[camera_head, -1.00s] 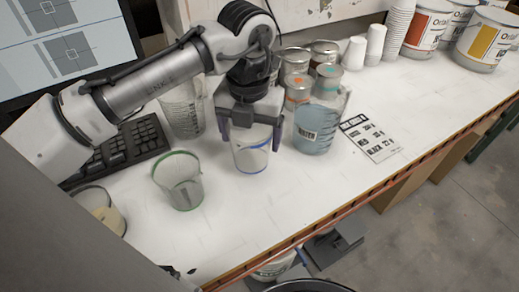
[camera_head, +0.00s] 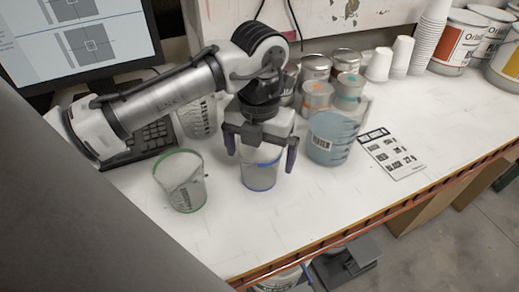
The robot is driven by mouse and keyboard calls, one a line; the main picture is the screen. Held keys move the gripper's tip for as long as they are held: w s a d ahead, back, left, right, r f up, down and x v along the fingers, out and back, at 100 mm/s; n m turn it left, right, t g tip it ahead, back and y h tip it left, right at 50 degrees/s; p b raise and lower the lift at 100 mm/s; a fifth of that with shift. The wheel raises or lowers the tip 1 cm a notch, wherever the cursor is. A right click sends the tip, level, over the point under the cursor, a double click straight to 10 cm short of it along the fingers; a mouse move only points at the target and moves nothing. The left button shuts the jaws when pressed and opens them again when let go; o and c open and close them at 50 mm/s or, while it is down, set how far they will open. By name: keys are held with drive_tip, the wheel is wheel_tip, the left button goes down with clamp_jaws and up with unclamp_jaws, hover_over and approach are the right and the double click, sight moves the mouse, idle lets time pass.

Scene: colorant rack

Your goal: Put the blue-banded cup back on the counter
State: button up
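The blue-banded cup (camera_head: 261,176) is clear, with a blue ring near its base. It stands upright and appears to rest on the white counter (camera_head: 330,200). My gripper (camera_head: 261,160) is above and around the cup, pointing down. One dark finger is on each side, with a small gap seeming to show between each finger and the cup wall. The gripper looks open, and its body hides part of the cup's rim.
A green-banded cup (camera_head: 181,182) stands to the left. A keyboard (camera_head: 146,140) lies behind left. The counter in front is clear.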

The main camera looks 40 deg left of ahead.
drive_tip(key=shift+r, duration=0.15)
wheel_tip(320, 180, up, 12)
idle(0.5)
drive_tip(key=shift+w+d, duration=0.1)
